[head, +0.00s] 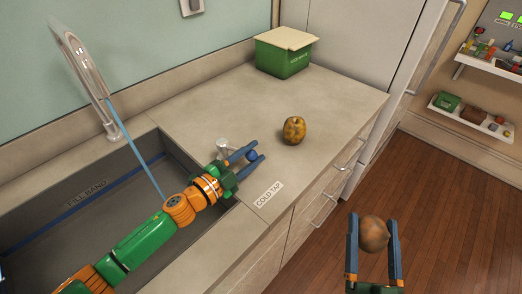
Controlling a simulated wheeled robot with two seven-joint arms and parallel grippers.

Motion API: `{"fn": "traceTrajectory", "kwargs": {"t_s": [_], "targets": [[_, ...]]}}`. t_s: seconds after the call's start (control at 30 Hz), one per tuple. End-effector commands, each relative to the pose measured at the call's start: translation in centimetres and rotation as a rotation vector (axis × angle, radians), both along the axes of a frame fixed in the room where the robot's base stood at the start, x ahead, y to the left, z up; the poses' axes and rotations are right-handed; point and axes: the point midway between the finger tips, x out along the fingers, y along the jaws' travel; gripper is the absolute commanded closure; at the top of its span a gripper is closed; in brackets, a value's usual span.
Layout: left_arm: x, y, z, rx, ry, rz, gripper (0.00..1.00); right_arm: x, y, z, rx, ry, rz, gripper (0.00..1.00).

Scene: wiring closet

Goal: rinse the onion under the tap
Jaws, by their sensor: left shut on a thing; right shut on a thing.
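The brown round onion (373,232) is held between the blue fingers of my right gripper (374,236), at the lower right, over the floor and away from the sink. My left gripper (252,157) is shut on a small blue knob (252,156) by the sink's right edge, near the "COLD TAP" label (268,194). The curved metal tap (84,68) stands behind the sink. A blue stream of water (134,147) runs from its spout down into the sink (105,190); my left arm hides where it lands.
A mottled yellow-brown round fruit or vegetable (294,130) sits on the counter (225,100). Drawer handles (322,208) stick out in front. Wall shelves (470,110) hold small items. The counter's middle is clear.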

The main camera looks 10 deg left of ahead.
Motion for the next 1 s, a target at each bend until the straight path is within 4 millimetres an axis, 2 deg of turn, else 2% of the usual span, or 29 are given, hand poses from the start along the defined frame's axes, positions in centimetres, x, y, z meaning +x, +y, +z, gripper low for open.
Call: {"fn": "traceTrajectory", "kwargs": {"t_s": [0.17,0.2,0.3,0.67,0.77,1.0], "targets": [[0.0,0.0,-0.1,-0.001,0.003,0.001,1.0,0.0,0.0,0.0,0.0,-0.001,0.0,0.81],[0.0,0.0,-0.1,-0.001,0.003,0.001,0.55,0.0,0.0,0.0,0.0,-0.001,0.0,0.81],[0.0,0.0,-0.1,-0.001,0.002,0.002,0.32,0.0,0.0,0.0,0.0,-0.001,0.0,0.81],[-0.4,0.3,-0.1,-0.001,0.002,0.003,0.32,0.0,0.0,-0.1,0.0,-0.001,0.0,0.81],[-1.7,1.2,-0.3,0.0,0.003,0.004,0.32,0.0,0.0,-0.4,0.0,-0.001,0.0,0.81],[-6.1,4.0,-0.5,0.0,0.007,0.002,0.32,0.0,0.0,-1.6,0.0,-0.001,0.0,0.82]]}}
